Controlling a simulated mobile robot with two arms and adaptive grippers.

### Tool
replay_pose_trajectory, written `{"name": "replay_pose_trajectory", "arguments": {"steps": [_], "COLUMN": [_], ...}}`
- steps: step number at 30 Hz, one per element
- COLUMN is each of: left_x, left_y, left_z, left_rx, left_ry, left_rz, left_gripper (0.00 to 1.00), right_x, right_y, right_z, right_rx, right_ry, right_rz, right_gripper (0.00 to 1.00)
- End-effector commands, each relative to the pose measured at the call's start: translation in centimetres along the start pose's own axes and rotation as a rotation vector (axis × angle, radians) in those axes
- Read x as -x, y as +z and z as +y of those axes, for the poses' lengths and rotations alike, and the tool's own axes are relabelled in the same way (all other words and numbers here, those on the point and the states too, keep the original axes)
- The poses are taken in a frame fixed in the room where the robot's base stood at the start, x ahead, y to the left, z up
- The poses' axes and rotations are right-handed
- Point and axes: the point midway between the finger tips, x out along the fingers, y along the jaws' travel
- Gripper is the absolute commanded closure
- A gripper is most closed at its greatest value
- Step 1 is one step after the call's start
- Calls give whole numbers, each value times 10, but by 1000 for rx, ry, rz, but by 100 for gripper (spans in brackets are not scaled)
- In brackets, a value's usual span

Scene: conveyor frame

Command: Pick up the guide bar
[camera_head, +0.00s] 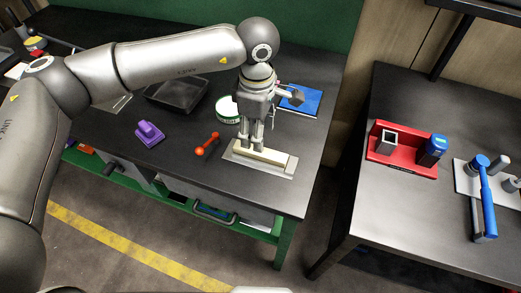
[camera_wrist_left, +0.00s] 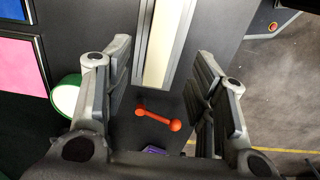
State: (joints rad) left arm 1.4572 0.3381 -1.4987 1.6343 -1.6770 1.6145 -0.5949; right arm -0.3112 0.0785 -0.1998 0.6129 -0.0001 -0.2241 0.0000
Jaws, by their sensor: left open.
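The guide bar appears to be the long cream bar (camera_head: 262,154) lying in a flat grey metal holder (camera_head: 285,170) near the right end of the dark workbench. In the left wrist view the bar (camera_wrist_left: 160,45) runs up out of the top edge. My left gripper (camera_head: 251,143) points down over the bar, near its left half in the head view. In the wrist view its fingers (camera_wrist_left: 161,80) are spread wide with nothing between them. The bar lies on the line between them, beyond the tips. Whether the tips touch the holder I cannot tell. My right gripper is not in view.
A second table (camera_head: 400,210) stands right, across a gap.

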Motion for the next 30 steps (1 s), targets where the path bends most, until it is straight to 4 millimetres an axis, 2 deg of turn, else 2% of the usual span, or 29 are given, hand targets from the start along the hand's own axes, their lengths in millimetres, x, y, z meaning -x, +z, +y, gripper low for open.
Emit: {"name": "replay_pose_trajectory", "arguments": {"steps": [2, 5, 12, 15, 23, 30], "left_x": [-9, -18, -53, -62, -66, -65], "left_y": [0, 0, 1, 1, 1, 1], "left_z": [0, -1, -4, -4, -3, -3], "left_rx": [0, 0, 1, 0, -1, -1], "left_ry": [-1, -2, -2, -1, 1, 1], "left_rz": [-2, -1, -3, -2, -3, -3], "left_gripper": [48, 48, 48, 48, 48, 79], "right_x": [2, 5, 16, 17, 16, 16], "right_y": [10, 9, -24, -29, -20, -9], "right_z": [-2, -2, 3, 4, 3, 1], "right_rx": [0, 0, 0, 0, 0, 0], "right_ry": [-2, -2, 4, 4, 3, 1], "right_rz": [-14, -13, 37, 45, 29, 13], "right_gripper": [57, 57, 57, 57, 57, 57]}}
